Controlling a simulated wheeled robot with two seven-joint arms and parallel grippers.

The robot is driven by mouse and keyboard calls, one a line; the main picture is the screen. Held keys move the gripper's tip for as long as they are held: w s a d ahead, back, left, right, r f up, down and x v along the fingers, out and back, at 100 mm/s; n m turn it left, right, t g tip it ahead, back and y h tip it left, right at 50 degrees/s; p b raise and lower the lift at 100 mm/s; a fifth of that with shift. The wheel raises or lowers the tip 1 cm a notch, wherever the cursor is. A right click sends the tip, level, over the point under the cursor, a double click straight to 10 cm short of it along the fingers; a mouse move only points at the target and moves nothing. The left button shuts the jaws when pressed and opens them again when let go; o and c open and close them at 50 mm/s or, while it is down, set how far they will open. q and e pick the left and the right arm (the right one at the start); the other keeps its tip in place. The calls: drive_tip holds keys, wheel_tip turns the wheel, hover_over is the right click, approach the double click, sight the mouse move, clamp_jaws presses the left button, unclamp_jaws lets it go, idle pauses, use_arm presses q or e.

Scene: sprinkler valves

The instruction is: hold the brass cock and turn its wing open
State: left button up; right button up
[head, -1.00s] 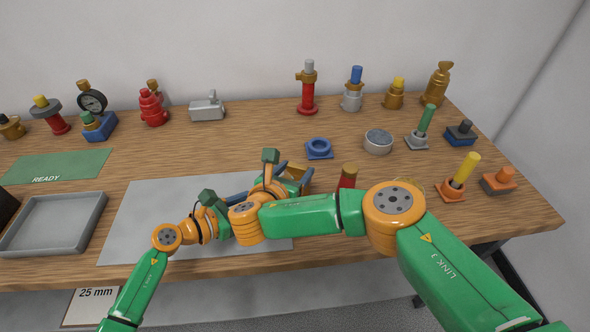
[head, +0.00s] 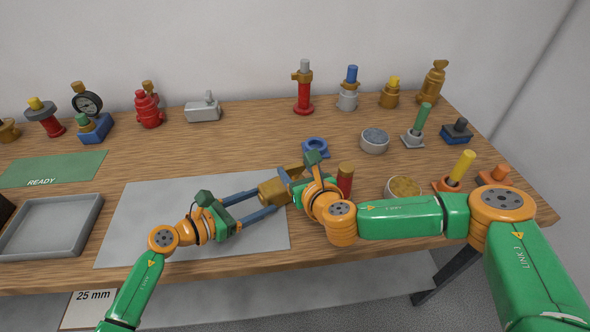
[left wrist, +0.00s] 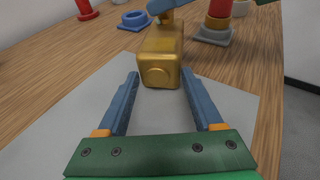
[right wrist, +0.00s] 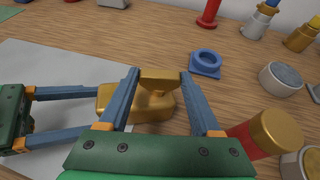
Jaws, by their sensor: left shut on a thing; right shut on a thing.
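The brass cock (head: 272,192) lies over the right part of the grey mat in the head view. My left gripper (head: 264,200) is shut on its body. In the left wrist view, the body (left wrist: 162,62) sits between my left fingertips (left wrist: 161,74). My right gripper (head: 299,178) is at the cock's far end, its fingertips partly hidden in the head view. In the right wrist view, the cock's wing (right wrist: 160,83) is between my right fingertips (right wrist: 160,75), and the body (right wrist: 145,105) lies below it. The wing's exact angle to the body is hard to judge.
A red post with a brass cap (head: 345,178) stands close right of my right gripper. A blue ring (head: 315,144) is just behind it. A round dish (head: 404,187) and several fittings stand right and behind. The grey mat (head: 150,225) is clear at left, beside a grey tray (head: 50,227).

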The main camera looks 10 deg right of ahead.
drive_tip(key=shift+d+n+g+y, duration=0.15)
drive_tip(key=shift+n+g+y, duration=0.25)
drive_tip(key=shift+n+y, duration=0.45)
drive_tip(key=shift+y, duration=0.25)
drive_tip(key=o, duration=1.4)
drive_tip(key=v, duration=0.7)
drive_tip(key=shift+s+r, duration=0.1)
drive_tip(key=shift+s, duration=0.1)
use_arm(q)
drive_tip(key=o, duration=1.6)
